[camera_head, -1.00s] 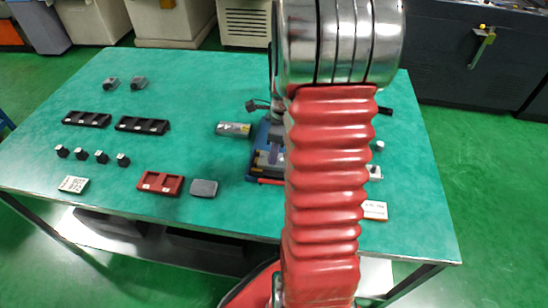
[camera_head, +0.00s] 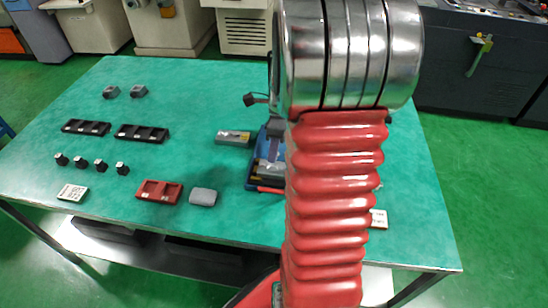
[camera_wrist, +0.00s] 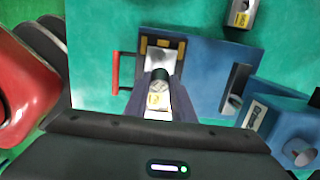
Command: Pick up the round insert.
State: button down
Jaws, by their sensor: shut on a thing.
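The round insert (camera_wrist: 158,79), a short dark cylinder with a grey marked face, shows in the wrist view between the two dark fingers. My gripper (camera_wrist: 160,88) is shut on it, in front of the blue fixture (camera_wrist: 203,65). A light metal piece with a yellow label (camera_wrist: 155,101) shows just below the insert, between the fingers; I cannot tell whether they touch. In the head view the blue fixture (camera_head: 252,178) stands on the green table, partly behind my arm. The insert and fingertips are hidden there.
A red tray (camera_head: 158,192), a grey box (camera_head: 203,197), two black trays (camera_head: 141,134) and several small dark pieces (camera_head: 80,162) lie left on the green table (camera_head: 200,80). A grey labelled block (camera_head: 233,138) lies left of the fixture. A blue machine part (camera_wrist: 275,115) shows at right in the wrist view.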

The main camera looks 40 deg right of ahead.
notch_tip(320, 180, up, 5)
jog(key=shift+r, duration=0.15)
dwell(0.7)
jog(key=n, duration=0.4)
jog(key=shift+d+f+g, duration=0.3)
jog(key=shift+d+g, duration=0.05)
jog(key=shift+g, duration=0.05)
jog(key=n, duration=0.3)
jog(key=shift+d+f+h, duration=0.2)
jog(key=shift+d+h, duration=0.05)
jog(key=shift+h, duration=0.05)
jog(key=d+f+n+t, duration=0.1)
jog(key=d+n, duration=0.1)
jog(key=n, duration=1)
jog(key=d+f+n+t, duration=0.1)
jog(key=d+n+t, duration=0.1)
jog(key=n, duration=1)
jog(key=shift+s+d+f, duration=0.25)
jog(key=shift+d+f, duration=0.05)
jog(key=shift+d, duration=0.55)
